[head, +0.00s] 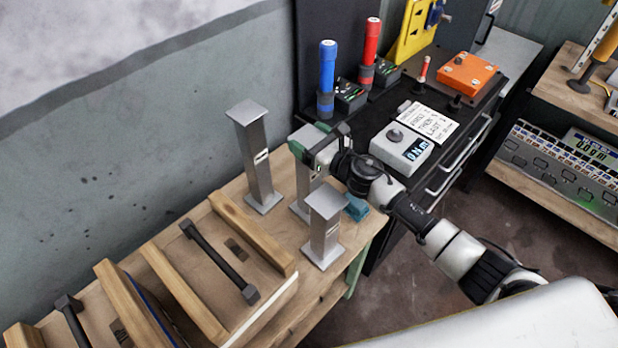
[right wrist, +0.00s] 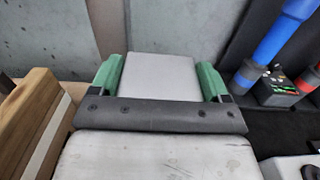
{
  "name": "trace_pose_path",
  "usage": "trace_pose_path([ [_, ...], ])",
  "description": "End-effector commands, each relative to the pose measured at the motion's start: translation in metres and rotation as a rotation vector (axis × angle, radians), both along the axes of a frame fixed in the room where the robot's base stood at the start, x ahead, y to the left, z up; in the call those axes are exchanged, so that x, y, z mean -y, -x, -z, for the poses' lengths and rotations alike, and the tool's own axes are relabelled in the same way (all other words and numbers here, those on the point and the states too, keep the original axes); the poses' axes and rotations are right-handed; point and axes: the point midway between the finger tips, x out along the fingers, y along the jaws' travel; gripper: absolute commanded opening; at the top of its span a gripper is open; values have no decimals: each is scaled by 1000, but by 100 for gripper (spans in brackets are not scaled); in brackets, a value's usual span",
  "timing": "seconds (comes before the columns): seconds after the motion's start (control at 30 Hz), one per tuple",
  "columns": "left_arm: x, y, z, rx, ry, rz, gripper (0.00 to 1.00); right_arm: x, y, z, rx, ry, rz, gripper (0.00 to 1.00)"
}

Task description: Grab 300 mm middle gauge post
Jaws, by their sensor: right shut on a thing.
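The middle grey gauge post (head: 304,190) stands on the wooden bench between a taller and a shorter post. In the right wrist view, the green fingers of the gripper (right wrist: 162,85) flank a grey flat plate of the post (right wrist: 160,66), one on each side. The taller post (head: 259,160) stands to the left and the shorter post (head: 324,228) in front; both are upright. My left gripper is not in view.
A wooden rack (head: 178,285) with dark handled bars lies left of the posts. A small blue item (head: 357,208) is by the shorter post. A black cart with a digital meter (head: 402,148), blue torch (head: 327,78) and red torch (head: 371,52) stands to the right.

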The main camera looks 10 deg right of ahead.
Motion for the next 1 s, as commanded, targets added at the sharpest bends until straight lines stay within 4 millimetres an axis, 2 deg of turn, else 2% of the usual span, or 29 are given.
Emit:
trace_pose_path([
  [0.03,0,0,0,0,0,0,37,0,0,0,0,0,0,39],
  [0.17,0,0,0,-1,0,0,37,0,0,0,0,0,0,19],
  [0.2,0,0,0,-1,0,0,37,0,0,-2,3,-2,0,17],
  [0.43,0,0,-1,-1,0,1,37,0,0,-3,2,0,-1,17],
  [0.57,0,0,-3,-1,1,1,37,1,-1,-11,5,3,0,17],
  [1.0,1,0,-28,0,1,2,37,1,-1,-82,7,3,-1,17],
])
